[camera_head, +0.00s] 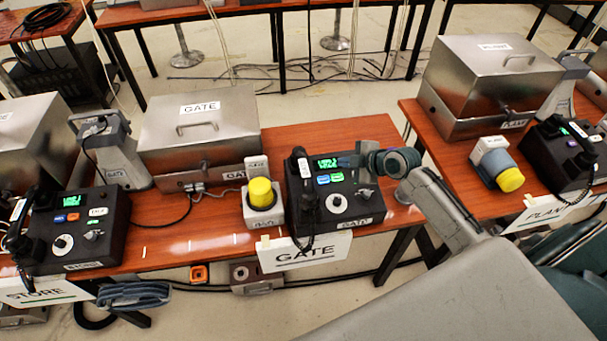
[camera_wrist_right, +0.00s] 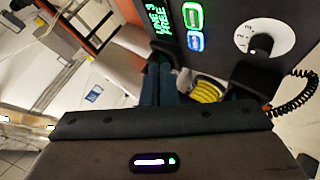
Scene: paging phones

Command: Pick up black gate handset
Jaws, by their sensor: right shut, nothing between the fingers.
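The black gate handset (camera_head: 303,190) stands along the left side of the black GATE phone base (camera_head: 372,215) in the head view, with its coiled cord hanging at the front. My right gripper (camera_head: 347,161) is shut and empty. It is over the upper part of the base, right of the handset and apart from it, beside the green display. In the right wrist view its closed fingers (camera_wrist_right: 159,82) point toward the phone panel (camera_wrist_right: 225,15). My left gripper is out of view.
A yellow-capped lamp (camera_head: 262,191) stands just left of the handset. A metal GATE box (camera_head: 200,135) is behind it. The STORE phone (camera_head: 80,235) is on the left and the PLANT phone (camera_head: 560,150) on the right-hand table. A GATE sign (camera_head: 305,252) hangs at the front edge.

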